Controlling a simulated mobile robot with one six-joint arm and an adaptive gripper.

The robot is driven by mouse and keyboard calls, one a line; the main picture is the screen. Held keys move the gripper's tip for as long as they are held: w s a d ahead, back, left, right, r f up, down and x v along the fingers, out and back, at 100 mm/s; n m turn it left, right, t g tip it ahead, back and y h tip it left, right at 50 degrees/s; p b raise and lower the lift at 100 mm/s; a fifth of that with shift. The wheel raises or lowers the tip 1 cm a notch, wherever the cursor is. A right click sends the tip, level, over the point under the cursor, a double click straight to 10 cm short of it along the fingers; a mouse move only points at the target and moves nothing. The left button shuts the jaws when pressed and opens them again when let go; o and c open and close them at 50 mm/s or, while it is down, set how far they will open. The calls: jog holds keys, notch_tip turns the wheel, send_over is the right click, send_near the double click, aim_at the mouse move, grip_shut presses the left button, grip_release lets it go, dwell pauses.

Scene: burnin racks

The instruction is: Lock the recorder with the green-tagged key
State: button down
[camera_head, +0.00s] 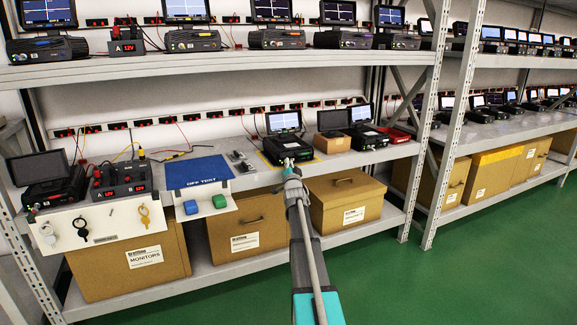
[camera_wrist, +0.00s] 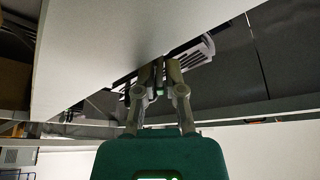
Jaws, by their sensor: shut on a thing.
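The recorder (camera_head: 272,152) is a black box with a lit screen (camera_head: 284,122) on the middle shelf, inside a yellow outline. My gripper (camera_head: 290,166) is at its front face and covers part of it, so contact is unclear. In the wrist view my gripper (camera_wrist: 159,76) is shut with its fingertips close together. A small greenish bit (camera_wrist: 160,92) shows between the fingers, seemingly the green-tagged key, mostly hidden.
A brown box (camera_head: 334,144) and another black unit (camera_head: 366,136) stand right of the recorder. A blue mat (camera_head: 198,171) lies left. Cardboard boxes (camera_head: 347,200) fill the lower shelf. The green floor is clear.

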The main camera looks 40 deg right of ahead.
jog(key=shift+n, duration=0.3)
jog(key=n+t+y, duration=0.1)
jog(key=n, duration=0.1)
jog(key=n+t+y+b, duration=0.1)
jog(key=n, duration=0.1)
jog(key=shift+n, duration=0.4)
jog(key=n+y, duration=0.2)
jog(key=n, duration=0.2)
jog(key=n+t+y, duration=0.1)
jog(key=n+y, duration=0.1)
jog(key=n, duration=0.2)
jog(key=shift+t+b, duration=0.3)
jog(key=n+y, duration=0.1)
jog(key=n, duration=0.2)
jog(key=n+y+p, duration=0.1)
jog(key=n+y, duration=0.1)
jog(key=n, duration=0.1)
jog(key=shift+r+n, duration=0.1)
jog(key=shift+n, duration=0.2)
jog(key=shift+n+y+p, duration=0.45)
jog(key=shift+n+y, duration=0.75)
jog(key=shift+n, duration=1.1)
jog(key=shift+a+g, duration=0.1)
jog(key=shift+g, duration=0.3)
jog(key=c, duration=1.1)
grip_release()
